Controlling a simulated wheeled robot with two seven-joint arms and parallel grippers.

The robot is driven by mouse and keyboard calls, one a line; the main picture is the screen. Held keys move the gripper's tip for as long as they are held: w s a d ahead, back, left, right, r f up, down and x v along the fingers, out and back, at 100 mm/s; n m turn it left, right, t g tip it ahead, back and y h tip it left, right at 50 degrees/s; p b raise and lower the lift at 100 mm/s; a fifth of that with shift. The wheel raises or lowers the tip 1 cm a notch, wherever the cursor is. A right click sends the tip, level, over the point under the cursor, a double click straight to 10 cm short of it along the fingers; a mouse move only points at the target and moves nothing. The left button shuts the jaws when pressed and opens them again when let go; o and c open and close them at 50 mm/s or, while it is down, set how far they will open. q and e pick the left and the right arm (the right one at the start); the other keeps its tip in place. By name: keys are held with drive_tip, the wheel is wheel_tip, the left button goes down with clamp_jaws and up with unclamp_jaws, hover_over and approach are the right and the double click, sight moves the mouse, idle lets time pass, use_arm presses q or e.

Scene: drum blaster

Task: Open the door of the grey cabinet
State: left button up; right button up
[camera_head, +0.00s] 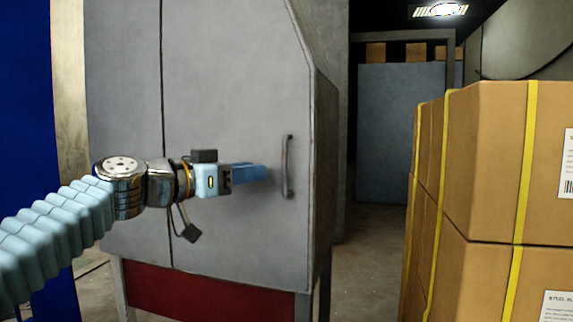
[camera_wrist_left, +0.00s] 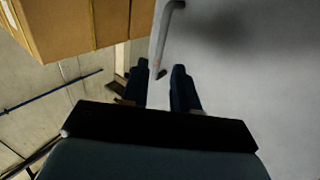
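The grey cabinet (camera_head: 125,75) fills the middle left of the head view, with a dark vertical seam on its front. Its door (camera_head: 235,80), right of the seam, looks shut. A vertical bar handle (camera_head: 288,166) is near the door's right edge. My left gripper (camera_head: 264,172) is just left of the handle, apart from it in the head view. In the left wrist view my left gripper (camera_wrist_left: 160,80) is open, its two fingers spread with nothing held. The handle's end (camera_wrist_left: 163,60) shows between and beyond the fingertips. My right gripper is not in view.
Stacked cardboard boxes (camera_head: 480,180) with yellow straps stand at the right. A strip of floor (camera_head: 365,270) is free between them and the cabinet. A blue-grey panel (camera_head: 400,130) stands behind. A blue post (camera_head: 30,90) is at the far left.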

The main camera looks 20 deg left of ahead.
sight(283, 168)
use_arm(q)
drive_tip(key=p+x, duration=0.3)
drive_tip(key=x, duration=0.6)
drive_tip(key=shift+c, duration=0.3)
clamp_jaws()
